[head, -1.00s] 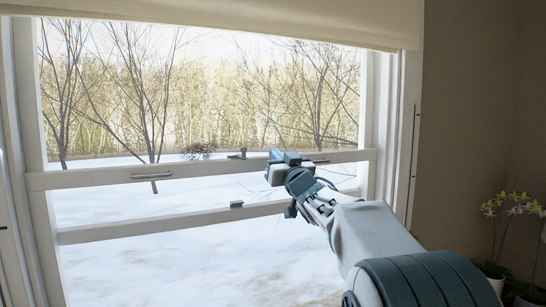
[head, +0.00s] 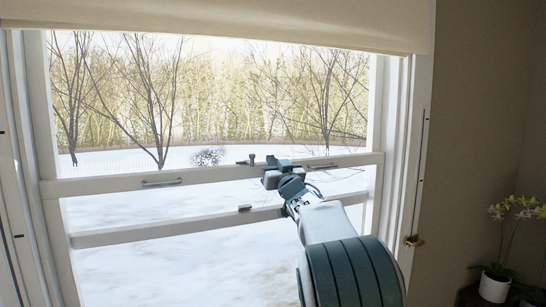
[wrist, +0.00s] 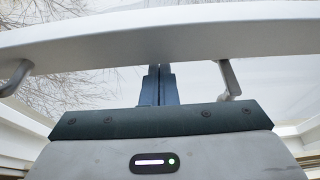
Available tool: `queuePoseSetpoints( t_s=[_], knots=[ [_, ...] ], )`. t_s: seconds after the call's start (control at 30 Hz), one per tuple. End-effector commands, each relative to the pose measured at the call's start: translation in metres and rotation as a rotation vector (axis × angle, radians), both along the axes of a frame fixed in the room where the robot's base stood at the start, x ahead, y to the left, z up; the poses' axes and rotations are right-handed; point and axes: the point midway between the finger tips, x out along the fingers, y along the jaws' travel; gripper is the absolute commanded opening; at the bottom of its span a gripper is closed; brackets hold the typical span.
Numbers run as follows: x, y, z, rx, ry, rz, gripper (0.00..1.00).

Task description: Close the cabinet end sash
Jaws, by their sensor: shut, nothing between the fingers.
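The white window sash stands partly raised. Its rail with two metal handles (head: 210,178) crosses the window at mid-height, with open space between its handled rail and the lower parts of the frame. A second white rail (head: 160,232) with a small catch runs below it in the picture. My gripper (head: 281,164) is at the handled rail, between the left handle (head: 161,183) and the right handle (head: 322,166). In the wrist view, the shut fingers (wrist: 158,72) point up at the rail (wrist: 120,40), with a handle on either side. I cannot tell whether they touch it.
A cream blind (head: 220,22) hangs across the window top. White side frames (head: 388,160) bound the opening. A gold latch (head: 413,241) is on the right. Potted white orchids (head: 494,285) stand on a dark surface at lower right. Snow and bare trees show outside.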

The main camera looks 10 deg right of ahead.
Motion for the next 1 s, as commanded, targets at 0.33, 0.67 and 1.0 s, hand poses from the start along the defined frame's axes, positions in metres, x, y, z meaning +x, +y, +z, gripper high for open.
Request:
queuePoseSetpoints(
  t_s=[0.33,0.67,1.0],
  knots=[
    [0.000,0.000,-0.002,-0.001,0.000,0.000,0.00],
    [0.001,-0.001,-0.043,-0.001,0.005,-0.002,0.00],
    [0.001,-0.001,-0.113,-0.001,0.008,-0.002,0.00]
  ],
)
